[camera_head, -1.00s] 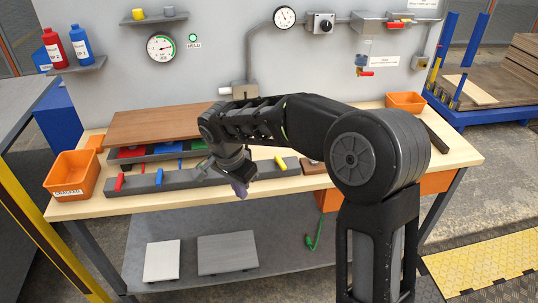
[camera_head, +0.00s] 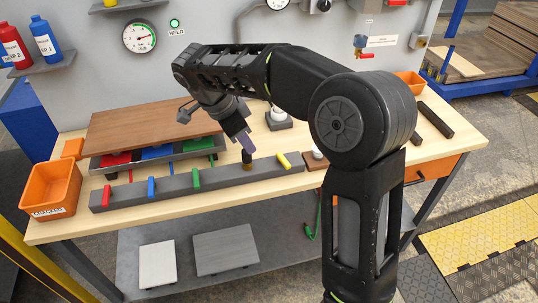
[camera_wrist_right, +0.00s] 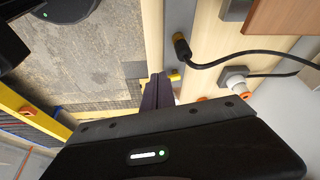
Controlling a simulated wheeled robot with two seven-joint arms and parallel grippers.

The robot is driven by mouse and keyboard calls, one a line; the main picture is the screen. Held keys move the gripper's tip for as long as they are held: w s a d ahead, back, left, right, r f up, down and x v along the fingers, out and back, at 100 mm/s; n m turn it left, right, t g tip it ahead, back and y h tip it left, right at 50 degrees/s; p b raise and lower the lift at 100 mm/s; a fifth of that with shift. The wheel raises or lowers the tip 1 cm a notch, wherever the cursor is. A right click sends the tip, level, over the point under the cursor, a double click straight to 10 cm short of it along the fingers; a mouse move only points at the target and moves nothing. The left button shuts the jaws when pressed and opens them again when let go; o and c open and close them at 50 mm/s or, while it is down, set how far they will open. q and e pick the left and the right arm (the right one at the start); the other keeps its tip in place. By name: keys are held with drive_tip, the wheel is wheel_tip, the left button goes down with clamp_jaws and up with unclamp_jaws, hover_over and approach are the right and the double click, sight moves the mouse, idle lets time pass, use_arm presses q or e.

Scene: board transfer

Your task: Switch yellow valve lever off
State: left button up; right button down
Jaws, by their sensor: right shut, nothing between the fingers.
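The yellow valve lever (camera_head: 284,161) sits near the right end of a long grey bar (camera_head: 222,178) along the table's front, tilted slightly left at its top. My right gripper (camera_head: 247,146) points down with its purple fingers shut and empty, to the left of the yellow lever and above the bar. In the right wrist view the purple fingers (camera_wrist_right: 158,92) are together, and the yellow lever (camera_wrist_right: 173,75) shows close beside their tips; I cannot tell if they touch. My left gripper is not in view.
Red (camera_head: 107,196), blue (camera_head: 151,188) and green (camera_head: 196,178) levers stand along the same bar. A black cable (camera_wrist_right: 245,54) with a brass end runs near the fingers. A brown board (camera_head: 150,127) and an orange bin (camera_head: 50,187) are at the left.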

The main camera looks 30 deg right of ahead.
sight(283, 160)
drive_tip(key=x, duration=0.9)
drive_tip(key=shift+d+f+b, duration=0.15)
drive_tip(key=shift+f+b, duration=0.2)
drive_tip(key=d, duration=0.1)
drive_tip(key=d+p, duration=0.1)
drive_tip(key=d, duration=0.1)
drive_tip(key=shift+s+d, duration=0.15)
drive_tip(key=shift+s, duration=0.1)
drive_tip(key=shift+d+f, duration=0.15)
drive_tip(key=shift+d, duration=0.2)
drive_tip(key=shift+s+n, duration=0.1)
drive_tip(key=shift+n, duration=0.2)
